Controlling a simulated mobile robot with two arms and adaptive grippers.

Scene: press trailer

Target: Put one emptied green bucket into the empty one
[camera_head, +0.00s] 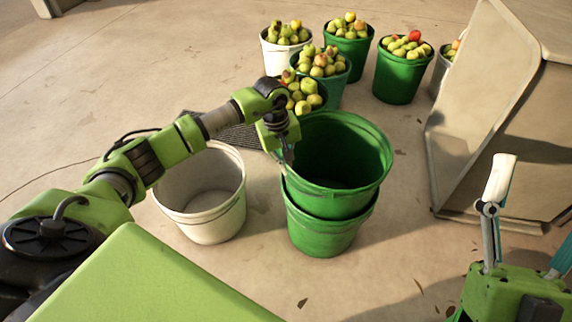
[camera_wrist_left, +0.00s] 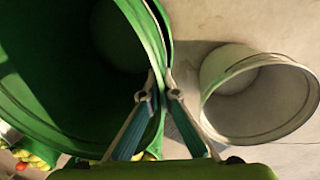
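Two empty green buckets stand one in the other in the middle of the head view. The upper green bucket (camera_head: 355,160) sits a little tilted inside the lower green bucket (camera_head: 325,235), with much of its wall still above the lower rim. My left gripper (camera_head: 287,155) is at the upper bucket's left rim. In the left wrist view its fingers (camera_wrist_left: 160,88) lie on both sides of the rim of the green bucket (camera_wrist_left: 70,75), closed on it. My right gripper (camera_head: 525,225) is at the lower right, empty, its fingers spread apart.
An empty white bucket (camera_head: 215,222) stands just left of the green pair. Behind are fruit-filled buckets: white (camera_head: 285,58) and several green, one of them (camera_head: 398,78) at the right. A large metal bin (camera_head: 490,100) stands right. The front floor is clear.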

